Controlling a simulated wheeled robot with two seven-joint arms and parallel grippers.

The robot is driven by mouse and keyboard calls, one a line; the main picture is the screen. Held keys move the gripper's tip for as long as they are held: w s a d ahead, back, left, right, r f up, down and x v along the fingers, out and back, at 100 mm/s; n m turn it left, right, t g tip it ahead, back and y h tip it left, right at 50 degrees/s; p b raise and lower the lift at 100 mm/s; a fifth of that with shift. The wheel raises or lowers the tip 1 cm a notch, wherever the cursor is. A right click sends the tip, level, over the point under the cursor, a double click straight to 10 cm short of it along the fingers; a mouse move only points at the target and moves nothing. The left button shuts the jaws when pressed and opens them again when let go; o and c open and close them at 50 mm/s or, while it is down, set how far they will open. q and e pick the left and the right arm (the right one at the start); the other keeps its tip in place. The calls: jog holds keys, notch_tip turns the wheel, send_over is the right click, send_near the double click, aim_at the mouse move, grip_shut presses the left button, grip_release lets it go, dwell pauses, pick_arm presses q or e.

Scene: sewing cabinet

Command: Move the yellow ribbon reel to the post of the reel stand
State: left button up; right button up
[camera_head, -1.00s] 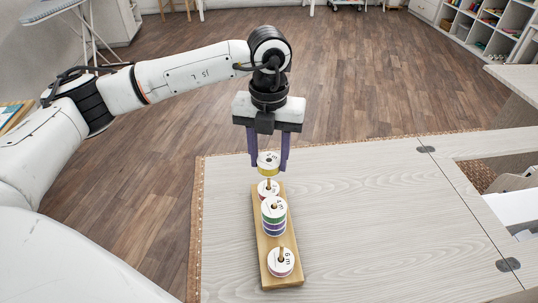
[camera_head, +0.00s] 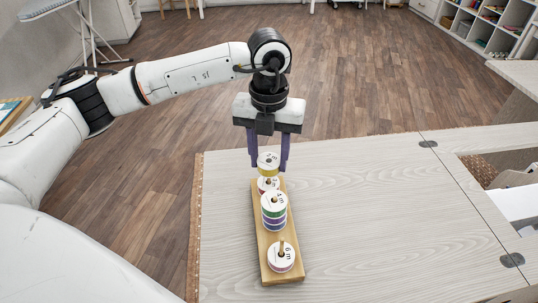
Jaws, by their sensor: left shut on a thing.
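My left gripper (camera_head: 270,164) is shut on the yellow ribbon reel (camera_head: 268,170), which has a white top face and sits level between the purple fingers. The wooden reel stand (camera_head: 263,267) lies lengthwise on the table below. The held reel is over the stand's far end and hides the tip of the far post. A reddish reel (camera_head: 266,186) sits low on that post. The middle post carries a stack of green and purple reels (camera_head: 273,213). The near post (camera_head: 282,246) sticks up through one pinkish reel (camera_head: 281,261). I cannot tell if the far post is inside the yellow reel's hole. My right gripper is out of view.
The pale wooden table (camera_head: 370,220) is bare to the right of the stand. Its left edge (camera_head: 196,225) is close to the stand. A hinged panel and an opening with a white bin (camera_head: 513,205) are at the right.

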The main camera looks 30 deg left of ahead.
pick_arm(q)
jog(key=shift+f, duration=0.35)
jog(key=o, duration=1.1)
jog(key=shift+o, duration=0.2)
notch_tip(320, 180, up, 10)
jog(key=shift+r+b, duration=0.2)
jog(key=shift+b, duration=0.25)
